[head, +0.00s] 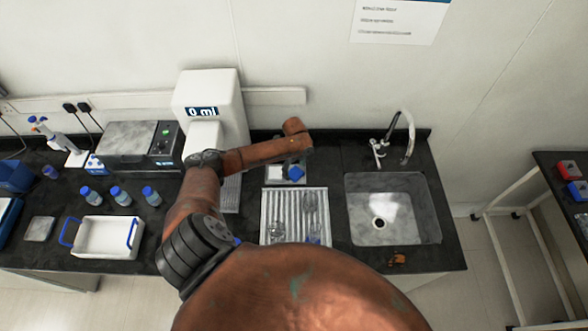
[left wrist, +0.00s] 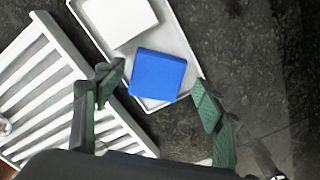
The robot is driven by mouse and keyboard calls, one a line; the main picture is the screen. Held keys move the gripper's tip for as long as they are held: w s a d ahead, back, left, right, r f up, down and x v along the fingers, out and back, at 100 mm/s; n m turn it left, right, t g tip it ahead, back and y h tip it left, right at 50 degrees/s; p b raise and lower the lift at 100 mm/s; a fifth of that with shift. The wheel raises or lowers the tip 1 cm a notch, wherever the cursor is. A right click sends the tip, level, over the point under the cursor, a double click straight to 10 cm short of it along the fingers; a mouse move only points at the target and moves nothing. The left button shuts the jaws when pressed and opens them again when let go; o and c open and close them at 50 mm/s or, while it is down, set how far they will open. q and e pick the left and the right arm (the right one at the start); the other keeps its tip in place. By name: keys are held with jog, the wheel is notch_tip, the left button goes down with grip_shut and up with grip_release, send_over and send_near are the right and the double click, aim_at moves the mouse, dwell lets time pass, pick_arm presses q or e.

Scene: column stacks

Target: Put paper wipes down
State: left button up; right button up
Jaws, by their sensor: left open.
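A small tray (left wrist: 184,50) holds a blue block (left wrist: 159,75) and a white block (left wrist: 118,18) in the left wrist view. I cannot tell which of them, if either, is the paper wipes. The blue block also shows in the head view (head: 296,173), below the end of my left arm. My left gripper (left wrist: 158,88) is open and empty, with its green-padded fingers apart on either side of the blue block in the picture. I cannot tell its height above the block. In the head view my arm hides part of the tray. My right gripper is in neither view.
A ribbed white drying rack (head: 268,205) with glassware stands in front of the tray. A sink (head: 365,225) with a tap lies to the right. A white dispensing machine (head: 212,95), blue-capped bottles (head: 121,196) and a white bin (head: 105,250) are to the left.

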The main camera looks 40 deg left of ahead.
aim_at(294, 171)
pick_arm(q)
jog(key=r+p, duration=0.2)
jog(key=shift+w+r, duration=0.2)
jog(key=shift+r, duration=0.1)
jog(key=r+p, duration=0.2)
jog(key=r, duration=0.1)
jog(key=shift+s+r, duration=0.1)
jog(key=shift+s, duration=0.1)
jog(key=shift+r, duration=2.95)
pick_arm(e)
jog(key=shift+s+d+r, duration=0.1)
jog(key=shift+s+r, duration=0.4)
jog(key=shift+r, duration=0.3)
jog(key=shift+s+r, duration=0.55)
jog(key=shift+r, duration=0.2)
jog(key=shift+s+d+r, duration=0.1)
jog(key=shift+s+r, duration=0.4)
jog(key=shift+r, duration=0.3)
